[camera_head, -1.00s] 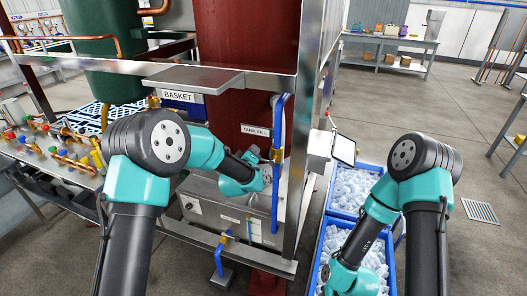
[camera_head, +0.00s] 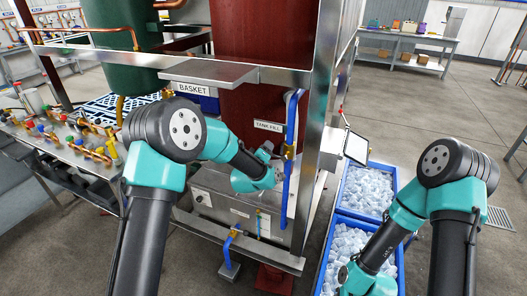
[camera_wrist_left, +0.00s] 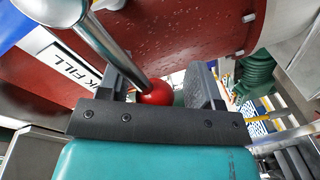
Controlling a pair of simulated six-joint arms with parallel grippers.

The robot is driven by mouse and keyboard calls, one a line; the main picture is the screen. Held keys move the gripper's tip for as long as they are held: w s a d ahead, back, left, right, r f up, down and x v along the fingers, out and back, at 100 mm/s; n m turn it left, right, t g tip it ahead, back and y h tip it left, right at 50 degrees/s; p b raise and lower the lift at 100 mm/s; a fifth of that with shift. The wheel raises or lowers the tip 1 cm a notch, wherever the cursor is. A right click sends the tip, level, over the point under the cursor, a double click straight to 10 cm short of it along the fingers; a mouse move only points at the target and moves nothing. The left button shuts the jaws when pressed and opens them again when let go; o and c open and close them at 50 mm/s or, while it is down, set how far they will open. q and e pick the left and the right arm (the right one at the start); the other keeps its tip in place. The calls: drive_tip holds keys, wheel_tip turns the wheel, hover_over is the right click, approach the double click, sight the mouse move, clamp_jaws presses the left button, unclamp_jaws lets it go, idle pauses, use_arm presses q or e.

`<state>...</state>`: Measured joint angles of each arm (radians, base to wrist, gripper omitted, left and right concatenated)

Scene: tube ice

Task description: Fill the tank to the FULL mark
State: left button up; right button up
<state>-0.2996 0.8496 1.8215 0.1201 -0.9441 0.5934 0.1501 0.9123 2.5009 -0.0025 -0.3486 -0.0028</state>
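The dark red tank (camera_head: 245,40) stands inside a steel frame, with a TANK FILL label (camera_head: 268,125) beside a blue pipe (camera_head: 291,150). In the left wrist view a metal lever with a red ball knob (camera_wrist_left: 157,93) comes down near the TANK FILL label (camera_wrist_left: 68,66). My left gripper (camera_wrist_left: 160,88) is open, with its dark fingers on either side of the knob; a gap shows on the knob's right. In the head view the left wrist hides most of this place. No FULL mark is readable.
Two blue crates of ice (camera_head: 368,190) stand on the floor right of the frame, below a small tilted screen (camera_head: 356,147). A BASKET label (camera_head: 193,89) hangs under a steel shelf. A bench with several coloured valves (camera_head: 75,140) is at left. The floor at right is open.

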use_arm(q)
drive_tip(key=shift+r, duration=0.2)
drive_tip(key=shift+s+a, duration=0.15)
drive_tip(key=shift+s, duration=0.35)
drive_tip(key=v, duration=1.6)
drive_tip(key=shift+s, duration=0.25)
drive_tip(key=shift+f, duration=0.25)
drive_tip(key=s+a+f+m+g, duration=0.2)
drive_tip(key=s+a+f+g, duration=0.1)
drive_tip(key=f, duration=0.6)
drive_tip(key=s+a+f+m+g, duration=0.1)
drive_tip(key=s+a+f+g, duration=0.25)
drive_tip(key=f, duration=0.45)
drive_tip(key=s+a+f+m+g, duration=0.2)
drive_tip(key=s+a+f+g, duration=0.1)
drive_tip(key=s+f, duration=0.4)
drive_tip(key=s+a+f+m+g, duration=0.1)
drive_tip(key=s+a+f+g, duration=0.2)
drive_tip(key=s+f+g, duration=0.3)
drive_tip(key=s+f, duration=0.1)
drive_tip(key=s, duration=0.3)
drive_tip(key=shift+s+f+m, duration=0.2)
drive_tip(key=shift+s+m, duration=0.05)
drive_tip(key=shift+m, duration=0.15)
